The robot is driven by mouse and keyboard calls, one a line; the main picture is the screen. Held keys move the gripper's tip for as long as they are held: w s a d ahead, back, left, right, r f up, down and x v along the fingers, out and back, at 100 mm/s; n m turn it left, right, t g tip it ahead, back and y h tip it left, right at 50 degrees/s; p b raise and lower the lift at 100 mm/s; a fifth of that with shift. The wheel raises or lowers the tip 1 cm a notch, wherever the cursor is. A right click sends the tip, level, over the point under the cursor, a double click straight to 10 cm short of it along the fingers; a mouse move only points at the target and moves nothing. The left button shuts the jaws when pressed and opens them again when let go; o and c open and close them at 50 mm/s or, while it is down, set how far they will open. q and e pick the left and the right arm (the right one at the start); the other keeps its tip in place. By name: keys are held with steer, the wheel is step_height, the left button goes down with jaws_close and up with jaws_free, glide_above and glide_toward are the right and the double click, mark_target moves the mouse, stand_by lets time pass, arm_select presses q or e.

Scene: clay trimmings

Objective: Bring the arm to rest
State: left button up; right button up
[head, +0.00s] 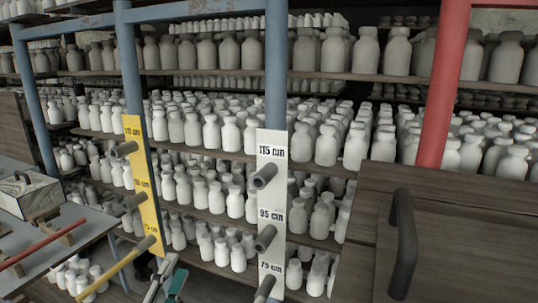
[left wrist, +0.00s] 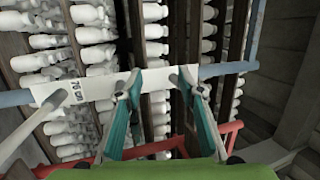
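My left gripper (head: 166,283) is low in the head view, at the bottom edge, between the yellow board and the white board. In the left wrist view its two teal-and-grey fingers (left wrist: 160,82) stand apart. I see nothing held between them. The shelves lie beyond the fingertips. My right gripper is in neither view. The yellow board (head: 142,180) and the white board (head: 272,190) carry grey pegs at marked heights. A yellow bar (head: 110,272) slants down to the left from near the yellow board's lowest peg.
Shelves behind blue posts (head: 277,70) and a red post (head: 444,80) hold many pale bottles. At left, a table (head: 75,237) carries a red bar (head: 40,244) and a white box (head: 28,193). A wooden cabinet (head: 470,215) with a dark handle (head: 404,240) stands at right.

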arm_select(q)
steer(key=s+a+f+n+g+y, duration=0.4)
steer(key=a+f+n, duration=0.1)
steer(key=f+n, duration=0.2)
steer(key=s+a+f+n+g+y, duration=0.3)
steer(key=s+a+f+n+y, duration=0.15)
steer(key=f+n, duration=0.3)
steer(key=s+d+f+n+g+h, duration=0.1)
steer(key=s+d+f+g+h, duration=0.15)
steer(key=s+f, duration=0.3)
steer(key=s+d+f+n+g+h, duration=0.1)
steer(key=s+d+f+g, duration=0.3)
steer(key=s, duration=0.3)
steer(key=s+d+f+n+g+h, duration=0.1)
steer(key=s+d+f+g, duration=0.25)
steer(key=s, duration=0.35)
step_height(320, 180, down, 27)
steer(key=s+g, duration=0.2)
steer(key=s, duration=0.1)
steer(key=s+a+f, duration=0.1)
steer(key=s+f, duration=0.6)
steer(key=s, duration=0.1)
steer(key=s+a+f, duration=0.2)
steer(key=s+f, duration=0.6)
steer(key=shift+a+g, duration=0.3)
steer(key=shift+g, duration=0.1)
steer(key=shift+m, duration=0.25)
steer(key=shift+c, duration=1)
steer(key=shift+w, duration=0.1)
